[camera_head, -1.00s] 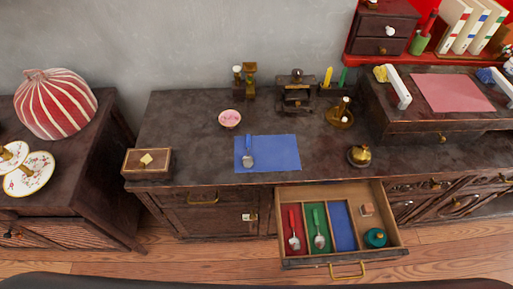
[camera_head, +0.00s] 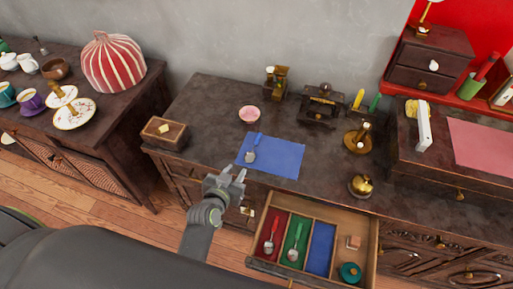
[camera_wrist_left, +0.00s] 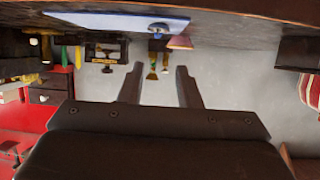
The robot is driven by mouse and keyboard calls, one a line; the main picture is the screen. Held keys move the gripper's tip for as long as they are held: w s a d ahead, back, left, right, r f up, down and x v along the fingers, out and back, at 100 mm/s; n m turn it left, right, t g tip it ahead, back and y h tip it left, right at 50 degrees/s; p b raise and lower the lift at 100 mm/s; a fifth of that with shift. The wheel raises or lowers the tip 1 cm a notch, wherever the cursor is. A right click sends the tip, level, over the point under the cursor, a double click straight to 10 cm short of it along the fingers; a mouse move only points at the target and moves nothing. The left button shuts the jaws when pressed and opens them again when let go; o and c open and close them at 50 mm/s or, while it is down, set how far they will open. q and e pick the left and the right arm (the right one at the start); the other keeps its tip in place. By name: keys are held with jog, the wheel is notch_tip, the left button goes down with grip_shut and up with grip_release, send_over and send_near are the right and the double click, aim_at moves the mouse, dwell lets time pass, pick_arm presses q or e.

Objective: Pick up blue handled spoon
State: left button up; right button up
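The blue-handled spoon (camera_head: 251,154) lies on a blue mat (camera_head: 279,157) on the dark cabinet top, its handle pointing to the back. My left gripper (camera_head: 233,171) is open and empty, in front of the mat's near left corner and apart from the spoon. In the left wrist view the picture is upside down, and the open fingers (camera_wrist_left: 159,85) show with nothing between them. The mat (camera_wrist_left: 100,21) and the spoon's bowl (camera_wrist_left: 159,28) show at the top there. My right gripper is not in view.
An open drawer (camera_head: 372,240) below holds a red-handled spoon (camera_head: 269,244), a green-handled spoon (camera_head: 294,250) and a teal lid (camera_head: 349,272). A pink bowl (camera_head: 249,114) stands behind the mat. A wooden box (camera_head: 165,132) stands left and a brass bell (camera_head: 361,186) right.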

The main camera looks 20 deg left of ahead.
pick_arm(q)
jog(key=b, duration=0.5)
send_near(254, 146)
jog(key=shift+w+f, duration=0.65)
jog(key=shift+w, duration=0.55)
jog(key=b+x, duration=0.4)
jog(key=b, duration=0.1)
jog(key=shift+w+d+f, duration=0.15)
jog(key=shift+w, duration=0.4)
grip_shut()
